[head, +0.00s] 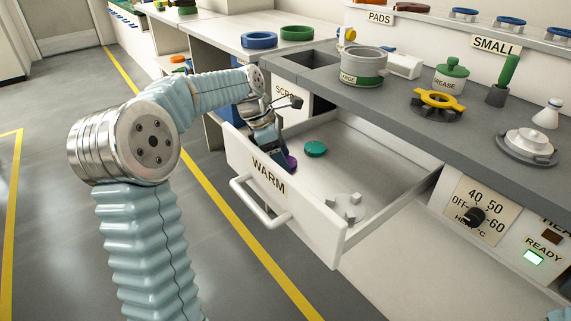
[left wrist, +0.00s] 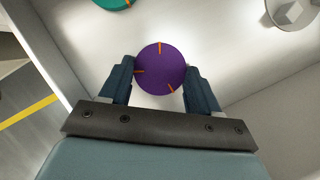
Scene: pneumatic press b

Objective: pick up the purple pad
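The purple pad (left wrist: 160,66) is a round disc with orange marks, lying on the floor of the open WARM drawer (head: 382,205). In the head view only a sliver of the purple pad (head: 291,162) shows beside my gripper. My left gripper (head: 284,166) reaches down into the drawer. In the left wrist view my left gripper (left wrist: 160,82) is open, with one finger on each side of the pad. Whether the fingers touch it I cannot tell. My right gripper is not in view.
A teal pad (head: 316,149) lies near the purple one, and a grey holder with raised blocks (head: 345,206) sits nearer the drawer's front right. The drawer's front wall (head: 290,200) stands close to my gripper. The grey counter (head: 420,105) with a pot and tools is above.

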